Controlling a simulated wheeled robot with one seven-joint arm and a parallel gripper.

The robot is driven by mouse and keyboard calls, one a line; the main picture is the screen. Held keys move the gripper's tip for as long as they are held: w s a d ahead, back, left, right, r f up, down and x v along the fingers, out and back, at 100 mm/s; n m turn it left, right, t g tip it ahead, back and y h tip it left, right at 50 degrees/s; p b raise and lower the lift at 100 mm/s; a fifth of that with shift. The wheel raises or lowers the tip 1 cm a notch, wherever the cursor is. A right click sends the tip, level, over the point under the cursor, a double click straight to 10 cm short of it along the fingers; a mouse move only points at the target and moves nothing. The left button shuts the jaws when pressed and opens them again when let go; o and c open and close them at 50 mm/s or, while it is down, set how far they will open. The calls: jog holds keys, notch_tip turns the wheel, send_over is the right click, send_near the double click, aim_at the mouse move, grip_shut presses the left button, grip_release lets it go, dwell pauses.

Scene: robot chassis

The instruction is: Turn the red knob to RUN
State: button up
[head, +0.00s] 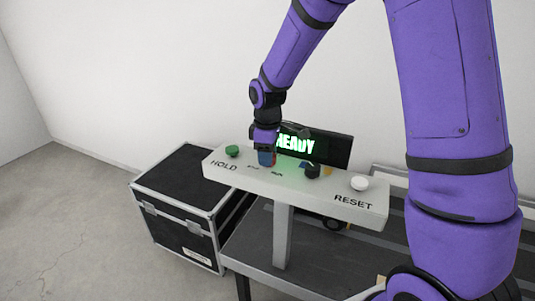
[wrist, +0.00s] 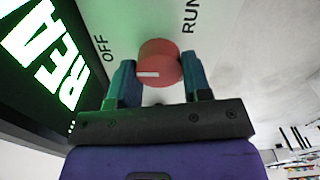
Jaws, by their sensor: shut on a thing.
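The red knob (wrist: 158,55) shows in the wrist view with a short white pointer line on its lower left part. The label OFF (wrist: 104,47) is on its left, and RUN (wrist: 190,15) is at its upper right. The pointer line lies toward the OFF side, not toward RUN. My gripper (wrist: 159,72) has its two blue fingers on either side of the knob, closed on it. In the head view my gripper (head: 266,157) reaches down onto the panel, and the knob is mostly hidden behind the fingers.
The white panel (head: 237,176) stands on a post and carries a green button (head: 232,151) by HOLD, a black knob (head: 313,171) and a white button (head: 360,184) by RESET. A lit display (head: 319,149) reads READY behind. A black case (head: 178,185) stands at left.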

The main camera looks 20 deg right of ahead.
jog(key=shift+m, duration=0.3)
jog(key=m, duration=0.5)
jog(key=shift+w, duration=0.1)
jog(key=m, duration=0.6)
jog(key=shift+d, duration=0.15)
jog(key=shift+m, duration=0.3)
jog(key=o, duration=0.9)
notch_tip(320, 180, up, 11)
dwell(0.6)
